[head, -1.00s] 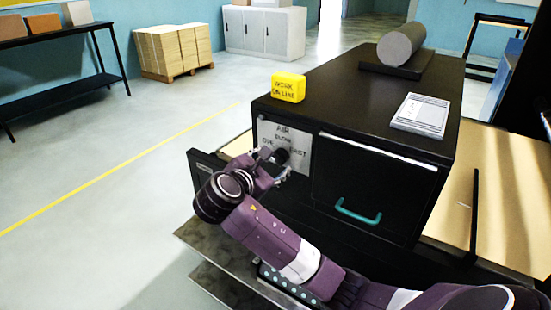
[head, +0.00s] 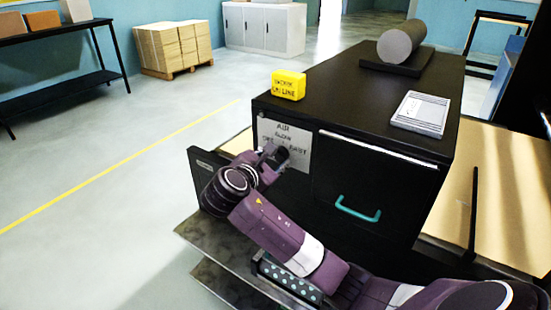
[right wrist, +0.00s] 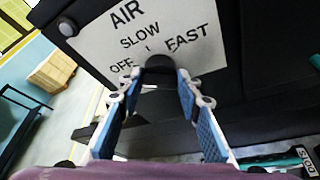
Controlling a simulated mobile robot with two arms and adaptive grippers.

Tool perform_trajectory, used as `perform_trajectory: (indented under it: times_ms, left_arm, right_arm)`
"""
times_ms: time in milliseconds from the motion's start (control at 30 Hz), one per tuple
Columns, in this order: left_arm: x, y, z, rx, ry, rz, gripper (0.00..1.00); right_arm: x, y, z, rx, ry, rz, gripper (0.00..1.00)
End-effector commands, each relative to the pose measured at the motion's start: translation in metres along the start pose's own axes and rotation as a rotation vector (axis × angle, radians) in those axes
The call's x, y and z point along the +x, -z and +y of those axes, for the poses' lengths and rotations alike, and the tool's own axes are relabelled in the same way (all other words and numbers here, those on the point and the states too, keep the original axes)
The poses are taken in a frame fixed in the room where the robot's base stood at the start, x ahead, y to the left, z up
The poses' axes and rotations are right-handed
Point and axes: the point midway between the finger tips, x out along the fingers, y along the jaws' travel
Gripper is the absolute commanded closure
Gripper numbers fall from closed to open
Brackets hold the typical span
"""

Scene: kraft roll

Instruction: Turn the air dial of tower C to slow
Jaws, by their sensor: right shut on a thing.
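The air dial (right wrist: 160,68) is a dark knob on a pale plate (right wrist: 115,38) lettered AIR, SLOW, OFF and FAST. A short dark mark stands above the knob, between OFF and FAST; I cannot tell whether it is the pointer. My right gripper (right wrist: 160,80) is shut on the dial, one finger on each side. In the head view the right gripper (head: 278,158) is at the plate (head: 300,147) on the black cabinet's (head: 345,100) front, covering much of the dial and part of the lettering. No tower letter is legible. My left gripper is not in view.
Right of the plate is a dark front with a teal handle (head: 357,211). On the cabinet top are a yellow block (head: 288,86), a white pad (head: 420,113) and a grey roll (head: 401,42). Open floor (head: 90,215) lies to the left.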

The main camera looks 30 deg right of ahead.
Motion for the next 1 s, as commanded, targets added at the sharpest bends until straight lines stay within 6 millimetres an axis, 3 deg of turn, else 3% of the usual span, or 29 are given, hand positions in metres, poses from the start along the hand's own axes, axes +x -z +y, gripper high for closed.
perform_trajectory:
  times_ms: [267, 567, 1000]
  left_arm:
    - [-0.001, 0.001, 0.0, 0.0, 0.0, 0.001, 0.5]
    - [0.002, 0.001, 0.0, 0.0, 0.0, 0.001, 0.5]
    - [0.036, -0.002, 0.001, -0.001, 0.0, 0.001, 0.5]
  right_arm:
    - [0.0, 0.001, -0.002, 0.066, -0.025, 0.001, 0.92]
    - [0.001, 0.003, -0.005, 0.273, -0.111, 0.003, 0.92]
    - [0.002, 0.007, -0.009, 0.655, -0.268, 0.002, 0.92]
